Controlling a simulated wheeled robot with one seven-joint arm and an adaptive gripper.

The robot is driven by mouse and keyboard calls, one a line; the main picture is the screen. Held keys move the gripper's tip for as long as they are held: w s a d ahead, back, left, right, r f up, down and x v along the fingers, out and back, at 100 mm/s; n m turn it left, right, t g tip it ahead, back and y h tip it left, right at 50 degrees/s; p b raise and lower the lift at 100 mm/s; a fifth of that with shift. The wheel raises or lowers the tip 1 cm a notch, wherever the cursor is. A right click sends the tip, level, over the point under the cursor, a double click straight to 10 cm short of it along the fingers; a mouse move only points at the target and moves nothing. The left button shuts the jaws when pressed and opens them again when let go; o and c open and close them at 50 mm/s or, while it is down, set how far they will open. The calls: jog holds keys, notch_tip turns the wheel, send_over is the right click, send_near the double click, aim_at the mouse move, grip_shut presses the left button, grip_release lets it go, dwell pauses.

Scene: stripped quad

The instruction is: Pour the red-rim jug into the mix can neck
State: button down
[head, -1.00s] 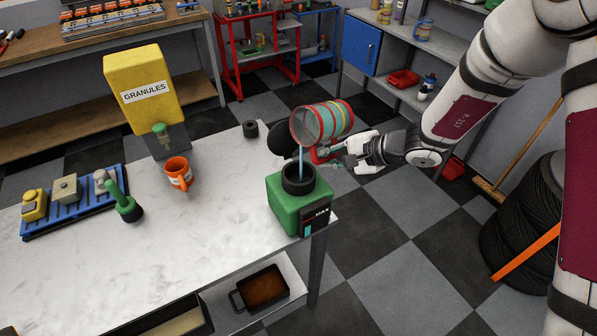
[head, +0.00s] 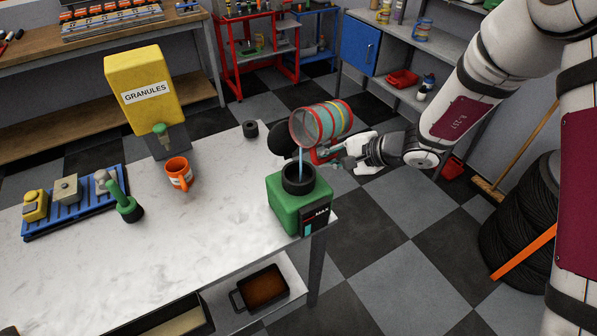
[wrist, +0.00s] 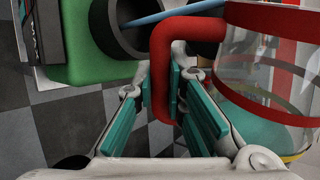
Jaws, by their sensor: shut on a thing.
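The red-rim jug (head: 325,122) is clear with red and yellow bands and teal liquid inside. It is tilted left, held above the table's right end. A thin bluish stream runs from its rim down into the dark neck (head: 298,177) of the green mix can (head: 290,205). The can stands upright at the table corner. My gripper (head: 345,153) is shut on the jug's red handle, which shows between the teal finger pads in the wrist view (wrist: 163,85). There the stream crosses over the neck opening (wrist: 125,25). The liquid level inside the can is hidden.
On the white table (head: 150,255) are an orange mug (head: 178,172), a yellow granules dispenser (head: 145,90), a green-handled tool (head: 125,200), a blue rack (head: 75,205) and a small black ring (head: 250,129). A black round object (head: 282,138) is behind the can. Tyres (head: 520,225) stand at right.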

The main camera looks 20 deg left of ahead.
jog(key=shift+w+d+f+n+t+h+p, duration=0.15)
jog(key=shift+w+f+n+t+p, duration=0.25)
jog(key=shift+p, duration=0.75)
jog(key=shift+s+d+f+n+t+h+p, duration=0.15)
jog(key=shift+n+t+p, duration=0.15)
jog(key=shift+t+p, duration=0.55)
dwell(4.1)
